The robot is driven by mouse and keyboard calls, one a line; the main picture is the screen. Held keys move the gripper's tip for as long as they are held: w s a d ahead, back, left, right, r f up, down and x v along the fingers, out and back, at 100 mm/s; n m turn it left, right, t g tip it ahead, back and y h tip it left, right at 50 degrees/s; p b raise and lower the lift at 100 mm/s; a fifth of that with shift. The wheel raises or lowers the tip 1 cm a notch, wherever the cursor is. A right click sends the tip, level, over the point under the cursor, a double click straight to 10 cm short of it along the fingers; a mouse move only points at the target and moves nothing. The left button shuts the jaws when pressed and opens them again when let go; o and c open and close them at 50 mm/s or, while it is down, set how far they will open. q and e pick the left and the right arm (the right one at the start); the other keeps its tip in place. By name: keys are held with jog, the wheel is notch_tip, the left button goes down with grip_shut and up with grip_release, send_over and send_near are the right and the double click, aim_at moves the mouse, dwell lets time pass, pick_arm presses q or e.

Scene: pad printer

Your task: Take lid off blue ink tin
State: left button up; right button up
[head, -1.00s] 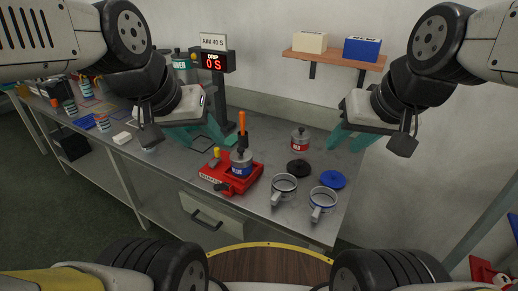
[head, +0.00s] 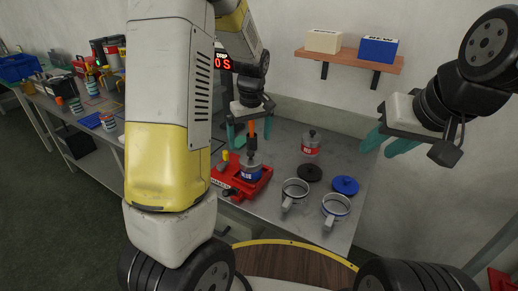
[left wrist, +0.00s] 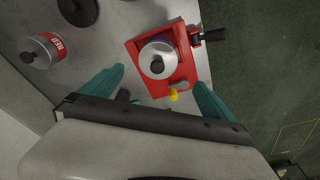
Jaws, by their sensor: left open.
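The blue ink tin (head: 251,174) sits upright in a red holder (head: 226,180) on the bench. Its silver lid (left wrist: 153,53) with a black knob is on it in the left wrist view. My left gripper (head: 249,142) is open above the tin, fingers pointing down. In the left wrist view its teal fingers (left wrist: 158,78) are apart, and the lid lies beyond the tips, between their lines. Nothing is held. My right gripper (head: 383,147) is open and empty, in the air right of the bench.
A red ink tin (head: 311,147) stands behind a black disc (head: 309,173) and a blue disc (head: 345,185). Two handled ring cups (head: 295,190) (head: 336,207) are at the front right. The holder has a yellow knob (left wrist: 173,95).

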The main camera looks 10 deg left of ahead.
aim_at(251, 152)
pick_arm(q)
jog(key=f, duration=0.5)
jog(key=w+f, duration=0.1)
jog(key=f, duration=0.1)
jog(key=shift+f, duration=0.4)
jog(key=c, duration=1.4)
